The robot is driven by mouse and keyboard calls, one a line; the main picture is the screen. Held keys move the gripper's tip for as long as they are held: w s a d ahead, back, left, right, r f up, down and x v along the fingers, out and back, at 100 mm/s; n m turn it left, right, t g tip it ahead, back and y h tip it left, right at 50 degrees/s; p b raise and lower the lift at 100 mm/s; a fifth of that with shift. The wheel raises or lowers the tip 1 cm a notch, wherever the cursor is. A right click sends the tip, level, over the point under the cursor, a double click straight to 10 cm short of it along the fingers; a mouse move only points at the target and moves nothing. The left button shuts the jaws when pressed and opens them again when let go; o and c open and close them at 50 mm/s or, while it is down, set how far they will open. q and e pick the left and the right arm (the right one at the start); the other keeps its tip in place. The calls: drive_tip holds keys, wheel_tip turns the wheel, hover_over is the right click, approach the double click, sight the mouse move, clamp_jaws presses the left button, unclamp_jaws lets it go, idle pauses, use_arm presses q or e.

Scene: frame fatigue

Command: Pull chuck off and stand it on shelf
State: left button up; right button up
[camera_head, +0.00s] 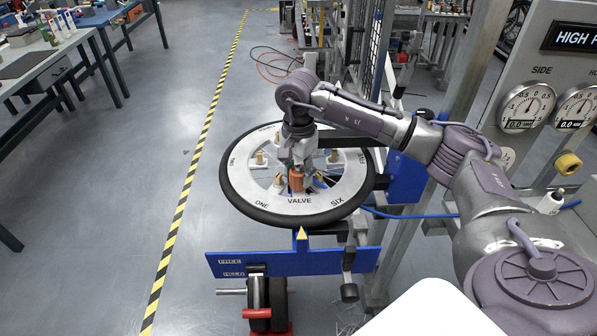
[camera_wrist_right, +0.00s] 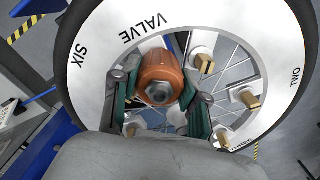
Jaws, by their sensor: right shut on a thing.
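An orange chuck (camera_head: 296,182) with a metal nut on its end sits near the VALVE mark of the wheel's pale ring (camera_head: 340,192). My right gripper (camera_head: 299,176) reaches down over the wheel and is shut on the chuck. In the right wrist view the chuck (camera_wrist_right: 160,72) lies between the two green-sided fingers (camera_wrist_right: 156,97). Whether the chuck is still seated on a valve is hidden. I cannot make out which surface is the shelf. My left gripper is out of view.
Several brass-coloured pegs (camera_wrist_right: 204,64) stand around the ring opening, close to the fingers. A blue labelled plate (camera_head: 290,263) is in front of the wheel. A gauge panel (camera_head: 560,60) stands at right.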

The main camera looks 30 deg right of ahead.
sight(299, 170)
drive_tip(key=shift+r, duration=0.2)
drive_tip(key=shift+r+p, duration=1.05)
drive_tip(key=shift+r, duration=0.75)
drive_tip(key=shift+r+p, duration=1.05)
drive_tip(key=shift+r, duration=0.9)
